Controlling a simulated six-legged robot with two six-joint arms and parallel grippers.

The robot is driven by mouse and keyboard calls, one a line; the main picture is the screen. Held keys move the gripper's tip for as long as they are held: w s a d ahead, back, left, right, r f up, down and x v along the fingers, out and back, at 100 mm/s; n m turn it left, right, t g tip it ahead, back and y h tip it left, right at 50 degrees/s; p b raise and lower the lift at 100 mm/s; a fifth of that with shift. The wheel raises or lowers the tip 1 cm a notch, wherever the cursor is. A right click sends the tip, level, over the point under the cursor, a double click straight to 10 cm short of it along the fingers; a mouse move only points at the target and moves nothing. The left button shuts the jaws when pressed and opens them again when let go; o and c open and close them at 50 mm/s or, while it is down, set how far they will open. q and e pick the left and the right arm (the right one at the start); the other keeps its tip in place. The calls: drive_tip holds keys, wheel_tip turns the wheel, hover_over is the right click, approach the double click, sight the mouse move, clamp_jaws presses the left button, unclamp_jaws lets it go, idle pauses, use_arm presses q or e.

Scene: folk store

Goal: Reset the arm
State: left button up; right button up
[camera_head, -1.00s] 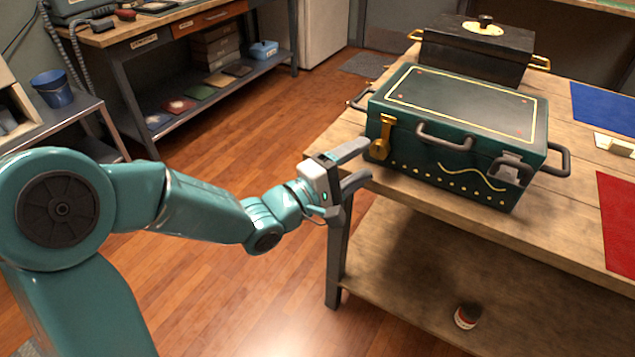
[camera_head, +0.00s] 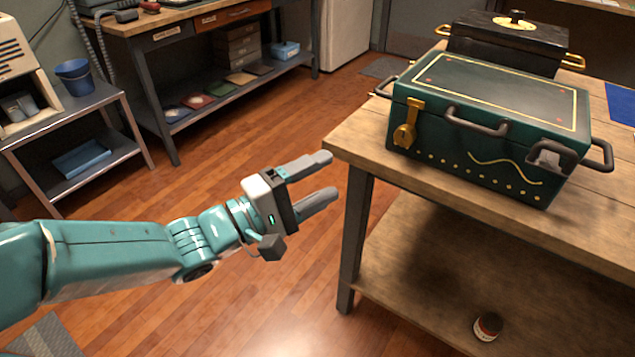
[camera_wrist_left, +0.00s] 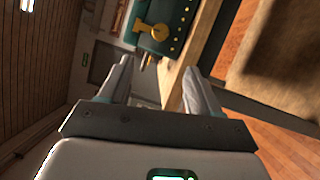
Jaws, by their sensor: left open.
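My left gripper (camera_head: 325,180) is open and empty in the head view. It hangs over the wooden floor, left of the table's near left leg and apart from the table. In the left wrist view its two fingers (camera_wrist_left: 157,85) are spread, with nothing between them. The dark green box (camera_head: 487,115) with gold trim, a gold latch and dark handles stands shut on the table. Part of the green box with its gold latch shows at the top of the left wrist view (camera_wrist_left: 165,25). My right gripper is not in view.
The wooden table (camera_head: 355,132) has a lower shelf holding a small jar (camera_head: 487,326). A black chest (camera_head: 505,45) stands behind the green box, and a blue mat (camera_head: 621,103) lies at right. A bench (camera_head: 180,28) and a cart (camera_head: 90,108) stand at left. The floor between is free.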

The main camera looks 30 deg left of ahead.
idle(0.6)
use_arm(q)
drive_tip(key=w+d+f+g, duration=0.1)
drive_tip(key=d+f+g, duration=0.25)
drive_tip(key=f, duration=0.65)
drive_tip(key=d+f+n+g+y, duration=0.15)
drive_tip(key=d+f, duration=0.25)
drive_tip(key=f, duration=0.6)
drive_tip(key=w+d+f+g+h, duration=0.1)
drive_tip(key=d+f+g, duration=0.2)
drive_tip(key=f, duration=0.8)
drive_tip(key=s+f+m+g+y, duration=0.3)
drive_tip(key=s+f+m+g, duration=0.6)
drive_tip(key=s+f+m, duration=0.5)
wheel_tip(320, 180, up, 26)
drive_tip(key=p, duration=2.7)
drive_tip(key=shift+s+d, duration=0.4)
